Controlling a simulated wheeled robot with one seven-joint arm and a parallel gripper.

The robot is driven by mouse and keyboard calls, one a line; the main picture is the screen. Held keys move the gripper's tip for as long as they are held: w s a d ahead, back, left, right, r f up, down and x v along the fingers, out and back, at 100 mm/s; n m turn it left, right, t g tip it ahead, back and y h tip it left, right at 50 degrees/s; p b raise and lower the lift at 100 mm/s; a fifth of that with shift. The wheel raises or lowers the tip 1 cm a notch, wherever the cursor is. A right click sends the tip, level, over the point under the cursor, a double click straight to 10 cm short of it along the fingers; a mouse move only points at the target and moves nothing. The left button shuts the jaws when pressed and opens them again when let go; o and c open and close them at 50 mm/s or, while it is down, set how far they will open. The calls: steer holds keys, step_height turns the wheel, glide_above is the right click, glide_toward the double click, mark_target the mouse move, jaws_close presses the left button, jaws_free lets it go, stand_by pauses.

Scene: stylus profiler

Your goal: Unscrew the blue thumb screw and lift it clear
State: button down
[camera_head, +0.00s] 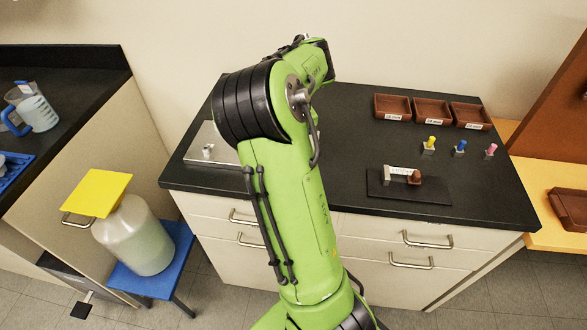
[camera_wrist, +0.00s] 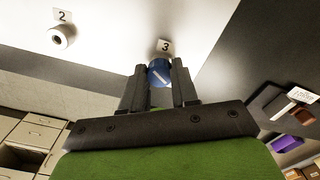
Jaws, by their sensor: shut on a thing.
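The blue thumb screw (camera_wrist: 160,75) shows in the wrist view as a round blue head with a pale mark on it. My gripper (camera_wrist: 159,67) has one finger on each side of the head and is shut on it. The screw is beside the label 3 (camera_wrist: 164,45) on a pale plate (camera_wrist: 115,40). Whether its thread is still in the plate cannot be seen.
A metal fitting (camera_wrist: 61,37) sits by label 2. On the black bench (camera_head: 350,115), three brown trays (camera_head: 431,112) stand at the back right. Yellow (camera_head: 430,142), blue (camera_head: 460,147) and pink (camera_head: 490,150) topped pieces stand before them. A dark mat (camera_head: 430,192) holds a small block device.

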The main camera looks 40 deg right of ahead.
steer(key=f+n+b, duration=0.1)
steer(key=b, duration=0.2)
steer(key=shift+n, duration=0.4)
steer(key=shift+r+n+b, duration=0.15)
steer(key=shift+n+b, duration=0.35)
steer(key=shift+b, duration=0.05)
steer(key=shift+s+a+r, duration=0.1)
steer(key=shift+r, duration=0.15)
steer(key=c, duration=1)
jaws_free()
steer(key=shift+r, duration=0.1)
steer(key=shift+c, duration=0.2)
